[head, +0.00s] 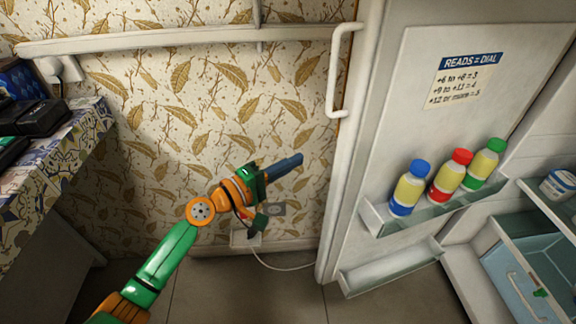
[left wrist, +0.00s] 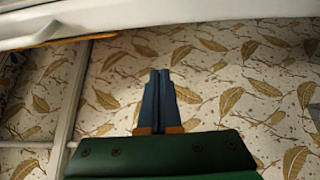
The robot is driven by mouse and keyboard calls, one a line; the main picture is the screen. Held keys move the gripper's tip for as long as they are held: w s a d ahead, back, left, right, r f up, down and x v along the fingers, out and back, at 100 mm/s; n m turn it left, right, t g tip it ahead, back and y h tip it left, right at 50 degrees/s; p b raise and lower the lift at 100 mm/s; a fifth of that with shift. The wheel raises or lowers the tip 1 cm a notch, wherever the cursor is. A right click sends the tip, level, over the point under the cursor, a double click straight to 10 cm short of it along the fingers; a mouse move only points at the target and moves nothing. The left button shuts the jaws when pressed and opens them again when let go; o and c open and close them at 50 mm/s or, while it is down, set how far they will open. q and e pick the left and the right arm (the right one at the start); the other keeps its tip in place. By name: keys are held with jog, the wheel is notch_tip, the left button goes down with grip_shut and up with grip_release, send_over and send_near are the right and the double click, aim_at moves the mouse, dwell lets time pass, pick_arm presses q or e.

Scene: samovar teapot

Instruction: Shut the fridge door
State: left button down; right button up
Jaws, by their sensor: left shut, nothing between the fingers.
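The fridge door (head: 393,130) stands open in the head view, its inner side facing me. A white handle (head: 335,75) is on its left edge. The door's shelf (head: 425,215) holds bottles with blue, red and green caps. The fridge body is at the right edge, with its inside showing. My left gripper (head: 298,159) is left of the door's edge, in front of the papered wall, and apart from the door. Its blue fingers (left wrist: 159,98) are together and empty in the left wrist view. My right gripper is not in view.
A patterned counter (head: 60,165) with dark devices is at the left. A white rail (head: 180,40) runs along the wall. A cable (head: 280,267) trails from a wall socket near the floor. Inside the fridge are a drawer (head: 515,285) and a tub (head: 558,184).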

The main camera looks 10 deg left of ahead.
pick_arm(q)
jog(key=w+d+p, duration=0.2)
jog(key=d, duration=0.4)
jog(key=shift+d, duration=0.25)
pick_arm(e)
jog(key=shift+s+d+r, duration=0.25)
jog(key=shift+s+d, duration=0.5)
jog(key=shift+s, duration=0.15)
pick_arm(q)
jog(key=shift+f, duration=0.1)
